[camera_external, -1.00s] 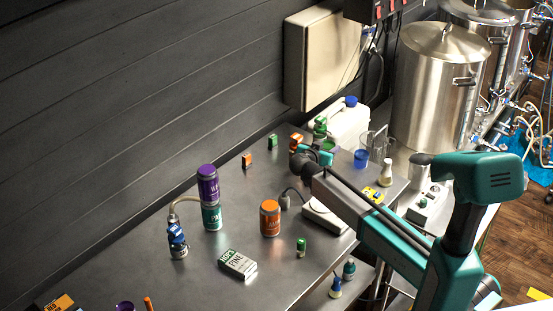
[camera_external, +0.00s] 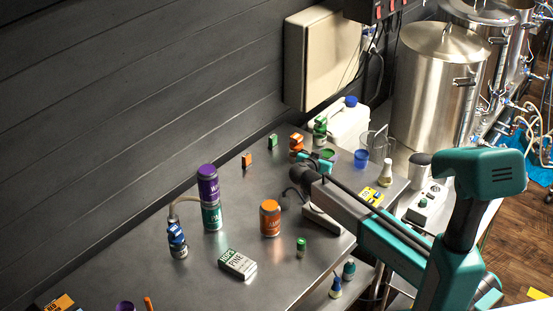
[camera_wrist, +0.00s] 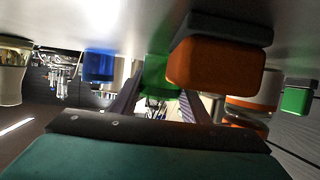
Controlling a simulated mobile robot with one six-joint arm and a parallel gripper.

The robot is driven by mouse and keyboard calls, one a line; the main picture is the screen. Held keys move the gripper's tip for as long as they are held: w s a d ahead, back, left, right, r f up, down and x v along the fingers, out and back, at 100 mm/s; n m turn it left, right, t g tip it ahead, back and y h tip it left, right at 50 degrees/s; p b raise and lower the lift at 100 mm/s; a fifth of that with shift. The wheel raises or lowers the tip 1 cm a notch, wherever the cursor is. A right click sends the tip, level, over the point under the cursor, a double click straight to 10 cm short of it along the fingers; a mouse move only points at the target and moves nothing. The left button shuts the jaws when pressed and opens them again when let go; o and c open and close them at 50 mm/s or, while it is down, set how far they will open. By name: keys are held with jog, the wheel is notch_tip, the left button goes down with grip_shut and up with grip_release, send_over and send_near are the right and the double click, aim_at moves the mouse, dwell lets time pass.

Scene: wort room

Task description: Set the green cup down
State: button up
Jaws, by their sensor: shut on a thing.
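The green cup (camera_wrist: 160,76) is see-through and sits between the two fingers of my gripper (camera_wrist: 158,105) in the wrist view. In the external view a little of the green cup (camera_external: 329,154) shows just beyond my gripper (camera_external: 320,162), near the back of the steel table; most of it is hidden. My gripper is shut on it. The wrist view is upside down, with the table top (camera_wrist: 70,20) above. The cup is very close to the table top; I cannot tell whether it touches.
A blue cup (camera_external: 361,158) stands to the right, with a white flask (camera_external: 386,172) near it. Orange (camera_external: 296,143) and green (camera_external: 320,130) items stand close behind my gripper. A white jug (camera_external: 348,122) is at the back. The table's left middle has free room.

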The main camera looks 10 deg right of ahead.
jog(key=shift+f+b, duration=0.2)
jog(key=shift+b, duration=0.1)
jog(key=o, duration=0.8)
jog(key=shift+c, duration=0.2)
jog(key=shift+r+p, duration=0.25)
jog(key=shift+p, duration=0.05)
jog(key=b+v, duration=0.3)
jog(key=v, duration=0.9)
jog(key=shift+b, duration=0.3)
